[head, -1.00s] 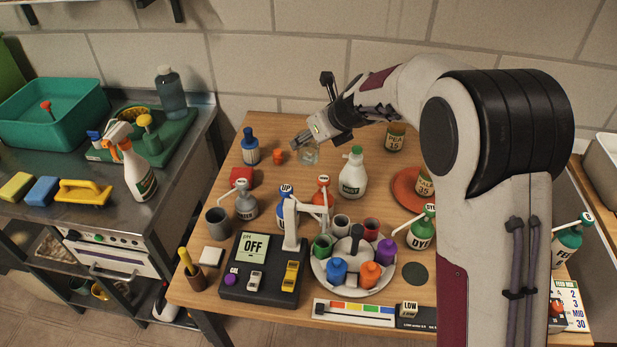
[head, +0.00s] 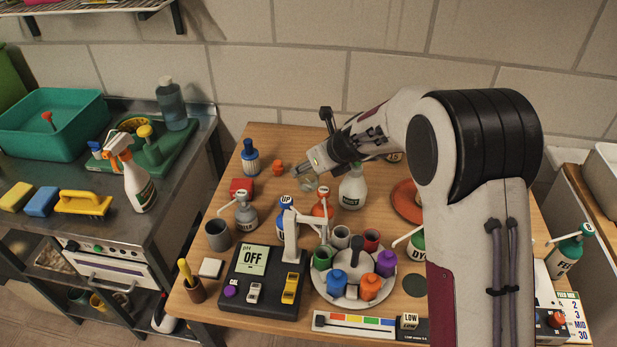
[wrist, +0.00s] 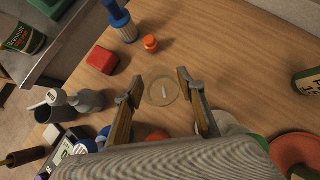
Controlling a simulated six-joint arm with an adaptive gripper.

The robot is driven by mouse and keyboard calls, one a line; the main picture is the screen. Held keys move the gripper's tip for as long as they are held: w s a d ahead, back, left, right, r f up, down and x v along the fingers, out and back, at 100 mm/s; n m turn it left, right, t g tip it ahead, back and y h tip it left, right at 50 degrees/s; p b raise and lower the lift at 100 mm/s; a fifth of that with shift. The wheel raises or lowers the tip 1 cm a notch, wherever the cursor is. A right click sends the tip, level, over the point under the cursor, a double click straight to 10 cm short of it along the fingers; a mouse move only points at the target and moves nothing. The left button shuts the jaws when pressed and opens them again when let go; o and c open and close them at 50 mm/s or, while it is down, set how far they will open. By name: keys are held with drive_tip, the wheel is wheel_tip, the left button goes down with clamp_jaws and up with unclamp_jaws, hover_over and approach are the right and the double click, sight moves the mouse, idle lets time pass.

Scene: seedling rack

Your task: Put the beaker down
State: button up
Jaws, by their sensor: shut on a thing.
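The beaker (wrist: 163,92) is small, clear glass. In the wrist view it shows as a pale ring between the two fingers of my gripper (wrist: 161,90). My gripper is shut on it. In the head view my gripper (head: 306,174) is over the back middle of the wooden table (head: 315,138), with the beaker (head: 310,185) only faintly visible below its tips. I cannot tell whether the beaker's base touches the table.
An orange-capped jar (head: 278,168), a blue bottle (head: 250,158) and a red block (head: 241,187) are to the left. A round tray (head: 330,291) of colored pots is in front.

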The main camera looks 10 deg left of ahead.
sight(309, 178)
drive_tip(key=shift+f, duration=2.05)
drive_tip(key=shift+f, duration=0.15)
drive_tip(key=o, duration=1.3)
drive_tip(key=shift+v, duration=1.2)
drive_tip(key=v, duration=1)
drive_tip(key=shift+w, duration=0.1)
